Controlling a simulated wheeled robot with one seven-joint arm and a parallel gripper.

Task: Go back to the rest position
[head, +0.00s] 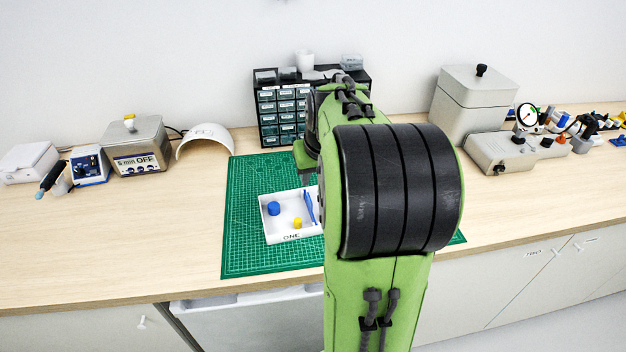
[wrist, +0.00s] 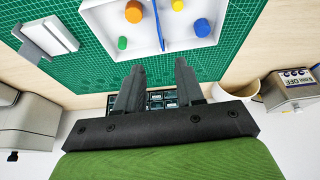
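My gripper (wrist: 158,72) shows in the wrist view with its two dark fingers apart and nothing between them. A white tray marked ONE (head: 291,238) lies on the green cutting mat (head: 240,255). It also shows at the top of the wrist view (wrist: 108,20), beyond the fingertips. In it are a blue round piece (head: 274,208), a yellow piece (head: 297,222) and blue tweezers (head: 310,206). The wrist view also shows an orange piece (wrist: 134,11) and a green piece (wrist: 122,43) there.
A drawer cabinet (head: 268,117) stands behind the mat. A white curved shell (head: 205,135), a unit reading OFF (head: 137,146) and a blue device (head: 88,165) stand left. A lidded grey box (head: 474,100) and a gauge unit (head: 500,152) stand right. A white block (wrist: 50,38) lies on the mat.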

